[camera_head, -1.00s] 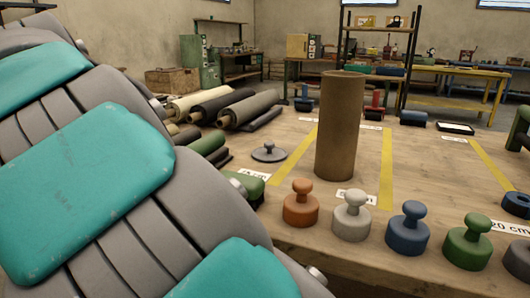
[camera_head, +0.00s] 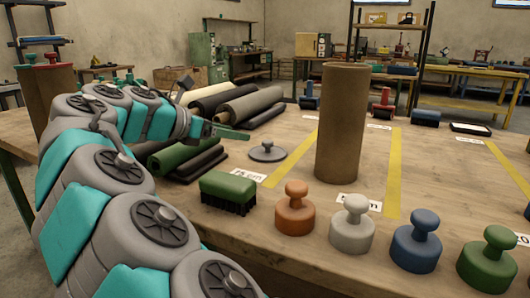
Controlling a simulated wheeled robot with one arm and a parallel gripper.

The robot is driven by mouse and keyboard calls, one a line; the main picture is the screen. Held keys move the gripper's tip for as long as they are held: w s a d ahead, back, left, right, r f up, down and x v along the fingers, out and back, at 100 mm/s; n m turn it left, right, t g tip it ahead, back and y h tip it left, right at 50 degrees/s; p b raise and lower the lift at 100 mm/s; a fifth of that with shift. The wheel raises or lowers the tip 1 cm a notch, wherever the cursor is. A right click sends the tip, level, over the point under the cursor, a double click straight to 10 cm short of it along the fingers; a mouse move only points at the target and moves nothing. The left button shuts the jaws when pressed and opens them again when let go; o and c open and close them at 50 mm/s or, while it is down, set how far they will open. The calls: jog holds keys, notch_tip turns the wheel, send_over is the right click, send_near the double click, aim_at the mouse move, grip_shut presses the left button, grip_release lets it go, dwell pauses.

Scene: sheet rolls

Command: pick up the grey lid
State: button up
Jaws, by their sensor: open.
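A flat dark grey lid (camera_head: 267,152) with a small knob on top lies on the wooden table, left of the tall brown tube. My gripper (camera_head: 226,132) is at the end of my arm, above the table, left of the lid and a little higher in the picture. It points to the right, is open and is not touching the lid. Its fingers look small and are seen from the side, so the gap between them is hard to make out.
A brown tube (camera_head: 342,122) stands upright right of the lid. A green brush (camera_head: 228,190) and knobbed pieces in orange (camera_head: 295,212), light grey (camera_head: 352,228), blue (camera_head: 416,245) and green (camera_head: 487,262) line the front. Dark sheet rolls (camera_head: 250,106) lie behind my gripper.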

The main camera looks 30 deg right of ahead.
aim_at(267, 141)
jog(key=shift+s+d+f+g, duration=0.15)
jog(key=shift+d+f+g, duration=0.25)
jog(key=shift+d, duration=0.35)
jog(key=x, duration=1.1)
jog(key=shift+w+f, duration=0.1)
jog(key=shift+w, duration=0.3)
jog(key=shift+c, duration=0.2)
grip_shut()
